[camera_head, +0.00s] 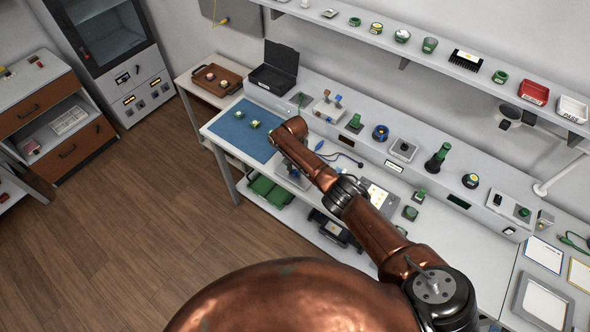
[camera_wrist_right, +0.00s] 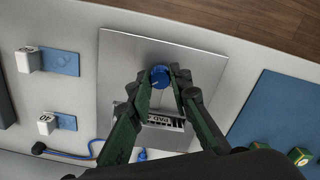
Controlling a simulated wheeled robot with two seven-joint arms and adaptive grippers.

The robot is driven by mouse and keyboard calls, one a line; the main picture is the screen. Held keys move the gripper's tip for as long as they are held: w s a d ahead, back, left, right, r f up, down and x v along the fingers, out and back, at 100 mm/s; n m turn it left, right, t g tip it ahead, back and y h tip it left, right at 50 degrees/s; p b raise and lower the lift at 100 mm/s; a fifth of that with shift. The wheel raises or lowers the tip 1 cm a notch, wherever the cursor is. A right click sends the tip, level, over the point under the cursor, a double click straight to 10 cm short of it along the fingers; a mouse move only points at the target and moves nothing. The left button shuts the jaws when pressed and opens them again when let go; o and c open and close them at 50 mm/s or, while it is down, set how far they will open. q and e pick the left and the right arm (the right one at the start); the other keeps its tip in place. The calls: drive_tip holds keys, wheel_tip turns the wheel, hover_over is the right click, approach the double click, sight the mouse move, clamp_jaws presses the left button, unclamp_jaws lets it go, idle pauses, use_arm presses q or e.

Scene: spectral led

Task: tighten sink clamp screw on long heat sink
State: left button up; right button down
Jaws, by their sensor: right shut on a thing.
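In the right wrist view, my right gripper (camera_wrist_right: 161,84) is shut on a round blue knob, the sink clamp screw (camera_wrist_right: 160,73). Its two dark green fingers grip the knob from both sides. The knob stands over a grey metal plate (camera_wrist_right: 125,62). I cannot make out the long heat sink clearly under the fingers. In the head view, my copper right arm reaches the bench beside the blue mat, and its gripper is largely hidden. My left gripper is not in view.
The blue mat (camera_head: 237,131) with small green-and-yellow parts lies left of the arm. Two white blocks with blue pads (camera_wrist_right: 62,62) and a blue cable (camera_wrist_right: 70,155) are near the plate. A shelf (camera_head: 470,75) with several items runs above the bench.

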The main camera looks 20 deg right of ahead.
sight(295, 171)
drive_tip(key=shift+w+r, duration=0.1)
drive_tip(key=c, duration=1.8)
unclamp_jaws()
drive_tip(key=shift+o, duration=0.2)
wheel_tip(295, 171, up, 12)
